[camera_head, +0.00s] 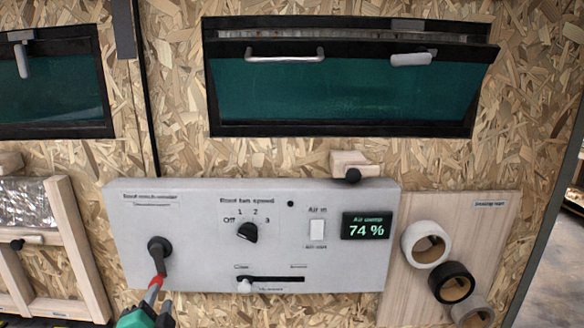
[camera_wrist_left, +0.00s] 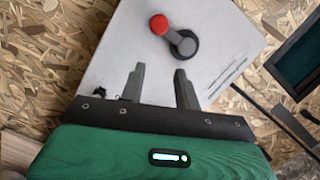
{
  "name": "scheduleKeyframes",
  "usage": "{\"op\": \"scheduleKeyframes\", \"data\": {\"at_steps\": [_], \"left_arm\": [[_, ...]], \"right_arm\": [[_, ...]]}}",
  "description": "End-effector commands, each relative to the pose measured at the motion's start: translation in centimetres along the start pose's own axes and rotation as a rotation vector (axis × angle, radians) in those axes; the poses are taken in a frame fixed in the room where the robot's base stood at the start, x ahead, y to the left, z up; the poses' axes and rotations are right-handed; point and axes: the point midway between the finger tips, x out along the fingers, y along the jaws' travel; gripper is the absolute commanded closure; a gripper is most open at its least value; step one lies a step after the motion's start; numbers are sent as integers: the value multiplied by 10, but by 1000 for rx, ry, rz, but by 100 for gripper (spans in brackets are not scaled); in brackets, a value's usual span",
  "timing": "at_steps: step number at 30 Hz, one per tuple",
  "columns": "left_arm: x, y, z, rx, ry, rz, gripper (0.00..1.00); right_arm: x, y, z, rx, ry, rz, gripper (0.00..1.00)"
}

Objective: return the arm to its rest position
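My left gripper (camera_head: 157,308) is at the bottom left of the head view, just below the red-tipped rotary handle (camera_head: 155,280) on the grey control panel (camera_head: 200,270). Its body is green with dark fingers. In the left wrist view the two fingers (camera_wrist_left: 159,82) stand apart with nothing between them. The handle (camera_wrist_left: 178,38) shows beyond the fingertips, its red end up and to the left, apart from them. My right gripper is not in view.
The panel carries a fan speed knob (camera_head: 247,233), a white switch (camera_head: 317,230), a slider (camera_head: 245,286) and a display reading 74 % (camera_head: 366,226). Tape rolls (camera_head: 451,282) hang at the right. A tilted window (camera_head: 345,90) is above. A wooden frame (camera_head: 75,245) stands left.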

Motion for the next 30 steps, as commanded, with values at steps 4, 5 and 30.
{"op": "scheduleKeyframes", "data": {"at_steps": [4, 5, 30], "left_arm": [[-44, 78, 45, -216, -171, 253, 67], [-55, 92, 53, -257, -208, 301, 67], [-248, 315, 156, -725, -885, 901, 67]], "right_arm": [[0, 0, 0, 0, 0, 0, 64], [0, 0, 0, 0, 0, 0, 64], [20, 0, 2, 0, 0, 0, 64]]}}
